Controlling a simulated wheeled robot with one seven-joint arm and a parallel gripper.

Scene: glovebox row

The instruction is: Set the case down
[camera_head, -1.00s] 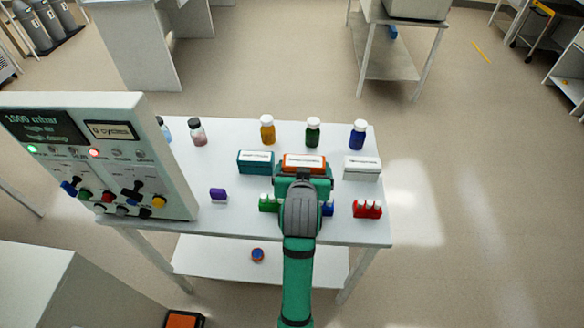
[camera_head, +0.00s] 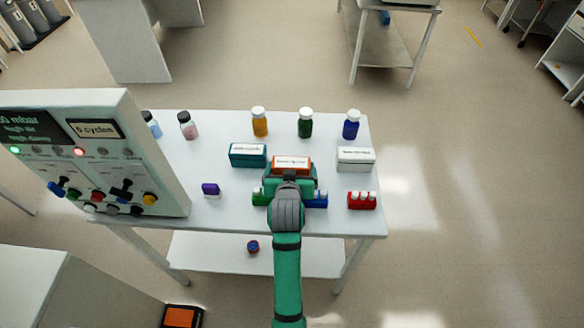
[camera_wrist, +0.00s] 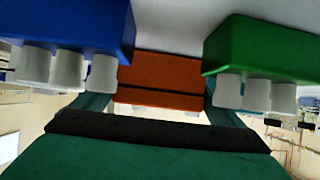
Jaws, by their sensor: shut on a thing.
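The orange case (camera_head: 291,162) with a white label on top is between the fingers of my gripper (camera_head: 290,180). It is over the white table (camera_head: 215,127), between a teal case (camera_head: 248,155) and a white case (camera_head: 355,158). In the wrist view the orange case (camera_wrist: 158,88) fills the gap between the fingers, and my gripper (camera_wrist: 160,105) is shut on it. I cannot tell whether its underside touches the table. A green vial rack (camera_head: 259,197) and a blue vial rack (camera_head: 317,200) flank my gripper, partly hidden by it.
A red vial rack (camera_head: 362,200) stands at the right, a purple item (camera_head: 211,190) at the left. Several bottles, including an amber one (camera_head: 260,122), line the back. A control panel (camera_head: 92,155) rises at the left. Bare tabletop shows between the purple item and teal case.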

